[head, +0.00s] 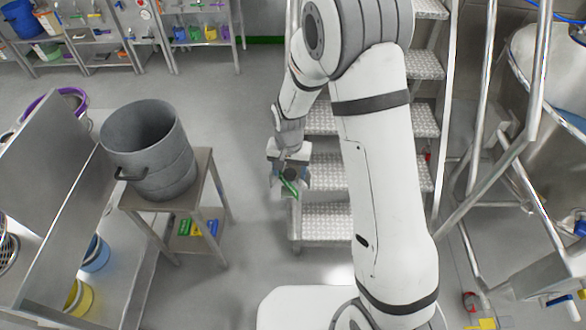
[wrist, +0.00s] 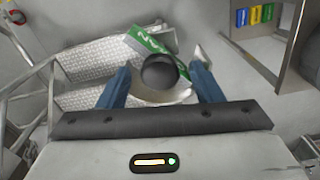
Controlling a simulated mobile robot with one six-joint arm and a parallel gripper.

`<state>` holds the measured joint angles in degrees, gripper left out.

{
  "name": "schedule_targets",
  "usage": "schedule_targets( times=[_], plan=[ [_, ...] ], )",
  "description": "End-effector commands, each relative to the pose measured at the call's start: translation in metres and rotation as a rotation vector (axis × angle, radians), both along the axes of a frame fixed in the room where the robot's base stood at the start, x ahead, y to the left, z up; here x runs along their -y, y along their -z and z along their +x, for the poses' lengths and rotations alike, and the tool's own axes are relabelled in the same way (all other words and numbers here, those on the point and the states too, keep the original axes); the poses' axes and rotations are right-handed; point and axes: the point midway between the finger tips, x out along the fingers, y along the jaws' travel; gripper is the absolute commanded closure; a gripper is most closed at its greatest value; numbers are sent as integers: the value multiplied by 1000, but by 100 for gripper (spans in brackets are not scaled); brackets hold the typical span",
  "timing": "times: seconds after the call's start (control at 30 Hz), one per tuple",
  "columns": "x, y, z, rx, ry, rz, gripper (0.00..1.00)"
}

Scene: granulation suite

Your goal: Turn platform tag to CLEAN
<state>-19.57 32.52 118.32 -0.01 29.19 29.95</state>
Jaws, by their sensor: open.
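The platform tag is a green plate with white lettering, by the platform steps in the head view (head: 290,187). In the wrist view the green tag (wrist: 147,40) sits tilted just beyond a dark round knob (wrist: 158,72), which hides part of it; I cannot read the whole word. A pale rounded plate shows below the knob. My gripper (wrist: 160,80) is open, with one blue finger on each side of the knob. I cannot tell whether either finger touches it. In the head view my gripper (head: 289,176) is beside the steps, at the tag.
Metal treaded steps (head: 325,178) stand behind my arm. A grey pot (head: 150,150) sits on a small stand (head: 205,190) to the left, with coloured items on its lower shelf. Rails and a steel vessel (head: 545,75) are at right. Floor between stand and steps is clear.

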Motion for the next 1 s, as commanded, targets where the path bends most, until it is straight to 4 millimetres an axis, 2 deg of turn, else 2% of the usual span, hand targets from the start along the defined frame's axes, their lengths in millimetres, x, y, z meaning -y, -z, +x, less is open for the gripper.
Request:
schedule_targets(
  times=[0.07,0.57,0.6,0.63,0.7,1.0],
  plan=[
    [0,0,0,0,0,0,42],
    [0,0,0,0,0,0,83],
    [17,-1,0,-1,8,0,85],
    [10,-1,0,1,2,1,79],
    [5,0,0,-1,-1,-1,85],
    [1,0,-2,-7,-1,-3,85]
  ],
)
